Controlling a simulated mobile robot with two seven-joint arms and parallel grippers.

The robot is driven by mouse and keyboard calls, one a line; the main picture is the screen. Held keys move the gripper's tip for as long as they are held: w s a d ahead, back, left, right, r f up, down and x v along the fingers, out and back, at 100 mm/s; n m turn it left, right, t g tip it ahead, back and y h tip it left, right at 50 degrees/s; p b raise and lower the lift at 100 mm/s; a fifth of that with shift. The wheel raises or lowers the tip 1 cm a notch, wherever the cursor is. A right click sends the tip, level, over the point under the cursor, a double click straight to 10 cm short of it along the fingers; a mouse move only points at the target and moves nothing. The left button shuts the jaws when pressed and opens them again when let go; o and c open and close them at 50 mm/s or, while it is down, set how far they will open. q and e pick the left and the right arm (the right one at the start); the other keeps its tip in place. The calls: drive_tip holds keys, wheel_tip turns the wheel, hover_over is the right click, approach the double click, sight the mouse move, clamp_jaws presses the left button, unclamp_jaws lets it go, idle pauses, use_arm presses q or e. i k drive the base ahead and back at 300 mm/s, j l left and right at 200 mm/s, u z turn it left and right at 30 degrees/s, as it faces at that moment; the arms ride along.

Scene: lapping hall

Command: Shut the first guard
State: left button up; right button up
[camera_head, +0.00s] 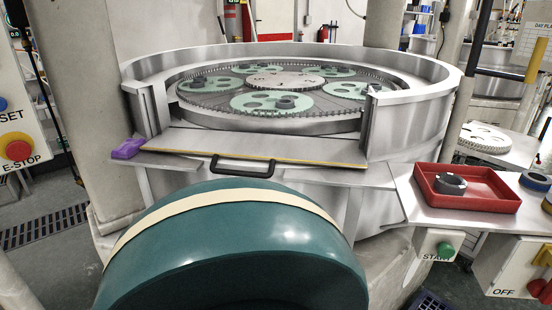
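The guard (262,145) is a flat grey metal panel at the front of the round lapping machine (430,88). It is folded down about level, with a yellow strip along its near edge. A black bar handle (243,169) sits at the middle of that edge. The gap in the machine's rim above the panel stands open between two upright ends. Through it show green toothed carriers (271,102) with dark round parts on a toothed plate. No other guard can be made out. Neither of my grippers is in view.
A purple block (129,148) lies on the ledge left of the guard. A red tray (467,201) with a dark grey ring (450,184) stands on the right shelf. Below it are a green START button (445,250) and an OFF box; a red E-STOP (18,150) is at far left.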

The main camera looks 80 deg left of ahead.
sight(273, 147)
drive_tip(key=u, duration=2.9)
